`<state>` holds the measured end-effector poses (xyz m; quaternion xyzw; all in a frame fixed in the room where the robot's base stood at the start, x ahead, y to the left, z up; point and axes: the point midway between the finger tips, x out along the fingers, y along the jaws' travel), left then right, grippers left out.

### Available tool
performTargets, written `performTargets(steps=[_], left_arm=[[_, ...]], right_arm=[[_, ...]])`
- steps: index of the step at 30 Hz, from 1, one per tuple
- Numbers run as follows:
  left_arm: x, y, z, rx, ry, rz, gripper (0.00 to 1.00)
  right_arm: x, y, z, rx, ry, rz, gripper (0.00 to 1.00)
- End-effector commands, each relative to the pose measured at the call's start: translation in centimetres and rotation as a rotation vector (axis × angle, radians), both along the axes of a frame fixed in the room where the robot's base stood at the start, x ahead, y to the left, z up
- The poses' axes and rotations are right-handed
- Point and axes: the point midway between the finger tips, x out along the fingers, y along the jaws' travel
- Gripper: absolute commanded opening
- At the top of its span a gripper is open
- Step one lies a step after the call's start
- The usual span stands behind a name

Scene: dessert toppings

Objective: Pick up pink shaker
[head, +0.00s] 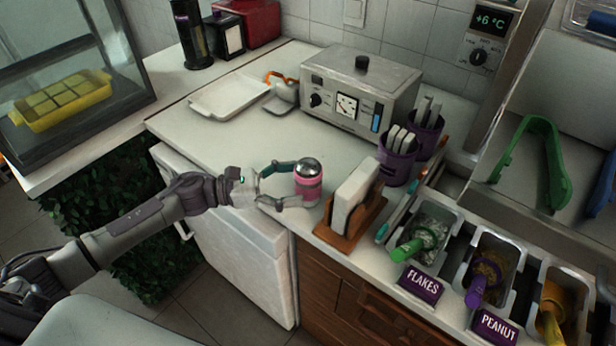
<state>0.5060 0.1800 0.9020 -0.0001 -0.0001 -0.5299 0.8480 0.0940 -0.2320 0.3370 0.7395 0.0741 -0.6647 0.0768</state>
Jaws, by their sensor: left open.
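The pink shaker (308,184) stands upright on the white counter near its front edge. It has a pink body with a dark band and a shiny metal dome top. My left gripper (296,184) comes in from the left, its fingers open on the far and near sides of the shaker. The shaker is between or just beyond the fingertips; I cannot tell whether they touch it. My right gripper is not in view.
A wooden napkin holder (352,222) stands close right of the shaker. Behind are a metal appliance (358,95), purple cups (397,160) and a white tray (228,97). Topping bins with scoops, such as the flakes bin (447,222), line the right.

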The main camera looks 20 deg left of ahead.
Motion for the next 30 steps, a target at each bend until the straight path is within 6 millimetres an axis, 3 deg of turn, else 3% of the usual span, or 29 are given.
performTargets(steps=[1,6,14,27,30], left_arm=[[0.2,-0.9,0.4,-0.004,-0.002,-0.001,0.85],[1.1,-2.7,0.1,-0.001,-0.002,0.000,0.85],[1.2,-3.0,-0.2,0.000,-0.001,0.001,0.85],[1.2,-3.0,-0.2,-0.001,0.000,0.001,0.16],[1.2,-3.0,-0.1,0.000,-0.001,0.001,0.16]], right_arm=[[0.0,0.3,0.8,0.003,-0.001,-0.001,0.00],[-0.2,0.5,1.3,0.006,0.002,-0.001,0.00],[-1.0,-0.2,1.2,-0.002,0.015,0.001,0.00],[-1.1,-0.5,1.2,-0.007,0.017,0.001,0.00],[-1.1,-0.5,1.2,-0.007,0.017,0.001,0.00]])
